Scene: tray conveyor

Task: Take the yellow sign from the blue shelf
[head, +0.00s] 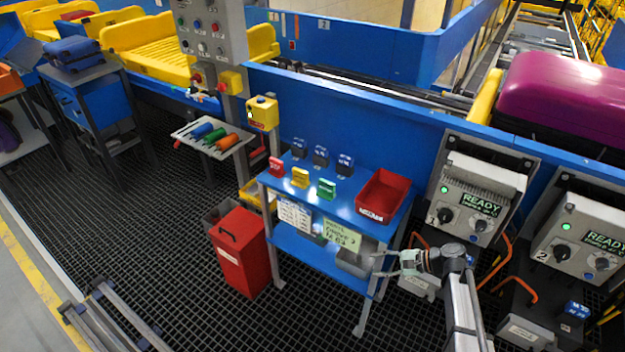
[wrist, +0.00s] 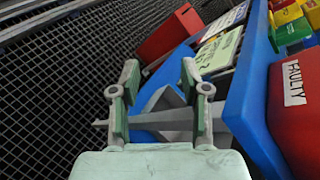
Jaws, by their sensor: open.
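The yellow sign (head: 300,178) stands on the top of the blue shelf (head: 335,201), between a red sign (head: 276,167) and a green sign (head: 326,189). In the wrist view the yellow sign (wrist: 285,14) is at the top right, partly cut off by the frame edge. My gripper (head: 376,264) is open and empty, below the shelf top near its right front leg, well apart from the sign. In the wrist view my gripper's fingers (wrist: 158,78) are spread, with the edge of the blue shelf (wrist: 248,95) to their right.
A red tray (head: 383,194), labelled FAULTY in the wrist view, sits on the shelf's right end. Several dark blue signs (head: 320,157) stand behind the coloured ones. A red bin (head: 240,255) stands left of the shelf. Control boxes (head: 475,200) are at the right.

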